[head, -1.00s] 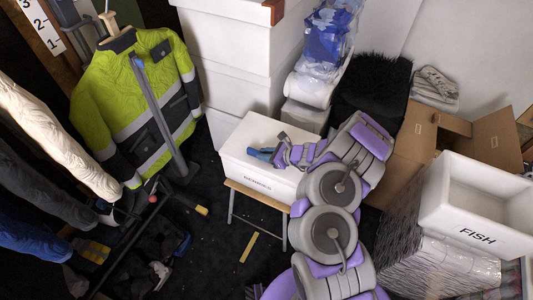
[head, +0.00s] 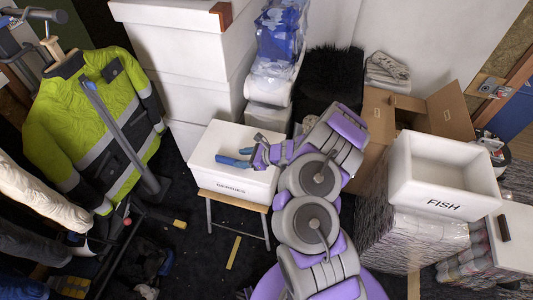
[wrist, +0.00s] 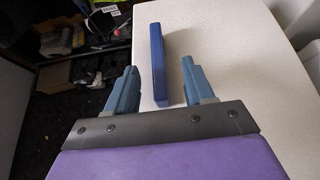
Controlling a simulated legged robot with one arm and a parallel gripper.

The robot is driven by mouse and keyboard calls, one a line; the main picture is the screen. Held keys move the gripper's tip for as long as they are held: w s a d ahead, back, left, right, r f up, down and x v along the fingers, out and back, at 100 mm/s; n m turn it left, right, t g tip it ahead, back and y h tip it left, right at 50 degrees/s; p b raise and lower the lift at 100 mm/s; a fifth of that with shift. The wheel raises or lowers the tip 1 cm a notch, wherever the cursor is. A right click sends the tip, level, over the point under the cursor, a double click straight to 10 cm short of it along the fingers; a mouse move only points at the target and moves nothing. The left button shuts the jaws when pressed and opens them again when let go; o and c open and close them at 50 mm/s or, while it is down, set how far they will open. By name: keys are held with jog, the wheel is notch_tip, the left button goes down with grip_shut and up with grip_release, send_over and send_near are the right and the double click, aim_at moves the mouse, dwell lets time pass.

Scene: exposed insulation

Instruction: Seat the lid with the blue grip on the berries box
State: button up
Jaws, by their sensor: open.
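The white berries box (head: 232,190) stands on a small stool, its lettering on the front. Its flat white top, the lid (wrist: 235,50), fills much of the wrist view. The blue grip (wrist: 157,62) is an upright bar on that white surface. My gripper (wrist: 160,78) is open, with one finger on each side of the grip's near end and a gap on both sides. In the head view my gripper (head: 245,156) is over the box top. The seam between lid and box is too small to tell whether the lid sits flush.
A white FISH box (head: 440,205) stands on a wrapped stack at right, beside a white surface with a dark bar (head: 503,228). An open cardboard carton (head: 425,115), tall white boxes (head: 190,60) and a hi-vis jacket (head: 95,120) surround the stool. Dark floor lies in front.

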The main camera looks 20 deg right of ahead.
jog(key=p+v, duration=0.4)
jog(key=v, duration=0.9)
jog(key=shift+s+d, duration=0.15)
jog(key=shift+d, duration=0.3)
